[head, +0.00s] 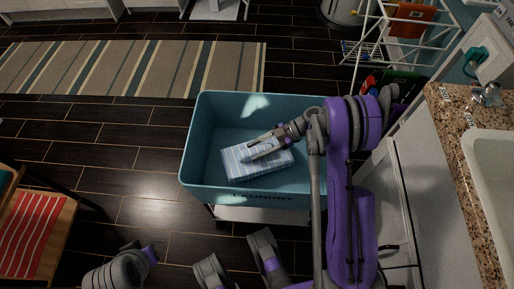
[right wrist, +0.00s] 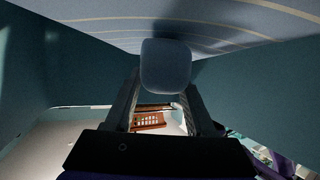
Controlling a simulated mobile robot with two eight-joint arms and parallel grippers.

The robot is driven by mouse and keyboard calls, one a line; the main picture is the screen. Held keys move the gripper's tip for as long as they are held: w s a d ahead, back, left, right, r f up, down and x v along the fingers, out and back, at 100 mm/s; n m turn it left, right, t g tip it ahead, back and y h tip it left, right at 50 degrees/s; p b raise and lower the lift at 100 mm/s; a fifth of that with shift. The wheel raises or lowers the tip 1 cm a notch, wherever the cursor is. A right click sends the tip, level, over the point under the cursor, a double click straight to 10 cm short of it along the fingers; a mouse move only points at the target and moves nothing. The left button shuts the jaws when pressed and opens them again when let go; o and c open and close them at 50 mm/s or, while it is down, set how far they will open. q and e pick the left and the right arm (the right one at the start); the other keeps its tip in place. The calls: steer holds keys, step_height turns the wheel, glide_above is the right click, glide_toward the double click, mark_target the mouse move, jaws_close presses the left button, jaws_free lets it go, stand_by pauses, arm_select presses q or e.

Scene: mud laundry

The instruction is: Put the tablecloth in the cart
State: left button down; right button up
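The folded pale blue striped tablecloth (head: 233,169) lies inside the teal laundry cart (head: 255,199), near its middle. My right gripper (head: 262,149) reaches down into the cart from the right, with its fingers over the cloth's upper part and hiding some of it. In the right wrist view the striped cloth (right wrist: 100,22) fills the top, just beyond the grey fingertip pad (right wrist: 166,66). The gap between the fingertips does not show, so I cannot tell whether they grip the cloth. My left gripper is not clearly in view.
The cart's walls surround my right gripper. A granite counter with a sink (head: 495,165) stands at the right, and a white drying rack (head: 385,50) behind it. A striped rug (head: 130,68) lies at the back left. A red striped cloth (head: 32,235) lies at the lower left.

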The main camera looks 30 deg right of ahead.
steer(key=o, duration=0.4)
steer(key=shift+r, duration=0.1)
